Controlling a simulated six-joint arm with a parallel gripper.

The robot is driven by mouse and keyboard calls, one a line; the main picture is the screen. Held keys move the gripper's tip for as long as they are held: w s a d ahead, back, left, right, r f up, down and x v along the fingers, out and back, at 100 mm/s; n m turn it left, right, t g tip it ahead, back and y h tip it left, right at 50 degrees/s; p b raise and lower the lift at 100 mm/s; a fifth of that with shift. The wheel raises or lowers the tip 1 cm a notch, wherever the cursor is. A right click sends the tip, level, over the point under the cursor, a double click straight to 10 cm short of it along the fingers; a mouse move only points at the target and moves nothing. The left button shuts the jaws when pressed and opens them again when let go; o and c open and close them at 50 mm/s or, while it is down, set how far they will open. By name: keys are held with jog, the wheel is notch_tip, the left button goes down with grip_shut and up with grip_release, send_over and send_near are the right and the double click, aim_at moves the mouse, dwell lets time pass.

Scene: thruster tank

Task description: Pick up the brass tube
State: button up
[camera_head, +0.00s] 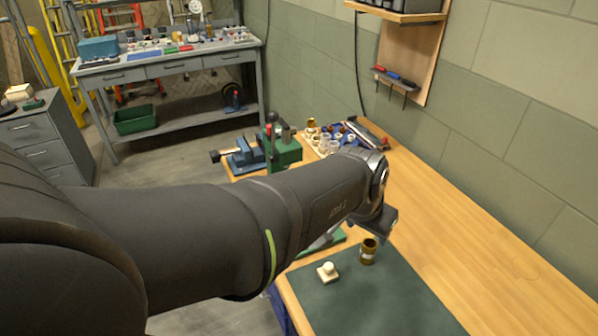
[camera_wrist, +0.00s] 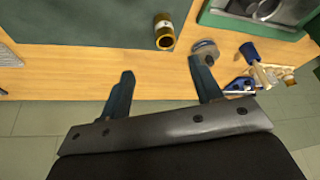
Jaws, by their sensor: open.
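The brass tube (camera_head: 368,252) stands upright on the dark green mat (camera_head: 350,306). In the head view it is just below the end of my arm. In the wrist view the brass tube (camera_wrist: 164,40) is at the top middle, its dark open end showing, by the mat's edge. My gripper (camera_wrist: 161,68) is open and empty, its two dark fingers apart. The tube appears beyond the fingertips, roughly in line with the gap, not between them. In the head view my fingers are hidden behind the wrist.
A cream block with a round knob (camera_head: 328,272) stands left of the tube on the mat. A silvery round part (camera_wrist: 205,47) appears beside the right fingertip. A blue cup (camera_wrist: 249,51) and small tools lie further right. The bench's right side (camera_head: 480,235) is clear, beside the wall.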

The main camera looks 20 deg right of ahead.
aim_at(368, 250)
jog(key=x, duration=1.1)
jog(key=shift+f, duration=0.25)
jog(key=shift+w+x, duration=0.25)
jog(key=shift+x, duration=1.15)
jog(key=shift+w+x, duration=0.25)
jog(key=shift+x, duration=1.1)
jog(key=shift+r, duration=0.1)
jog(key=c, duration=1.1)
jog(key=shift+c, duration=0.2)
